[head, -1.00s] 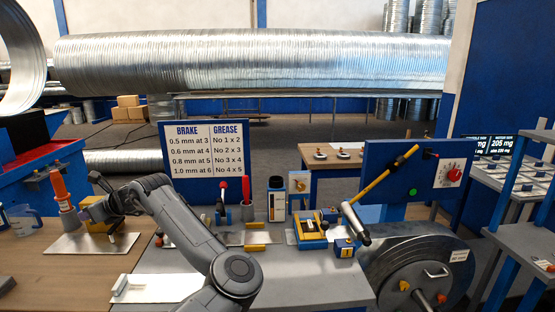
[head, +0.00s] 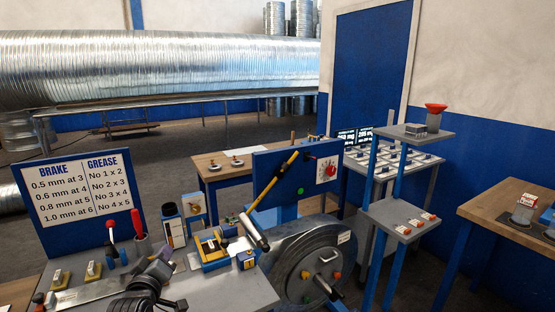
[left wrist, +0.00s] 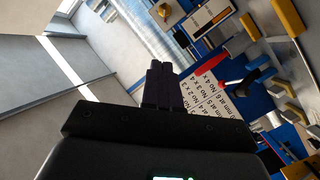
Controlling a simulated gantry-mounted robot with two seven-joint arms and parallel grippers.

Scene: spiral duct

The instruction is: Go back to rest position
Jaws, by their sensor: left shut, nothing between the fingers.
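My left gripper (head: 164,256) is low in the head view, over the near left part of the grey workbench (head: 215,291), with the wrist below it at the bottom edge. In the left wrist view its dark fingers (left wrist: 158,70) are together with nothing between them. The sign board with brake and grease numbers (head: 80,196) stands behind it to the left. My right gripper is in neither view.
A red-knobbed lever (head: 110,226), a bottle (head: 173,225) and a yellow-blue fixture (head: 212,248) crowd the bench. A yellow bar (head: 272,180) slants before a blue panel (head: 325,168). A large metal drum (head: 300,255) and a stepped stand (head: 395,215) are to the right.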

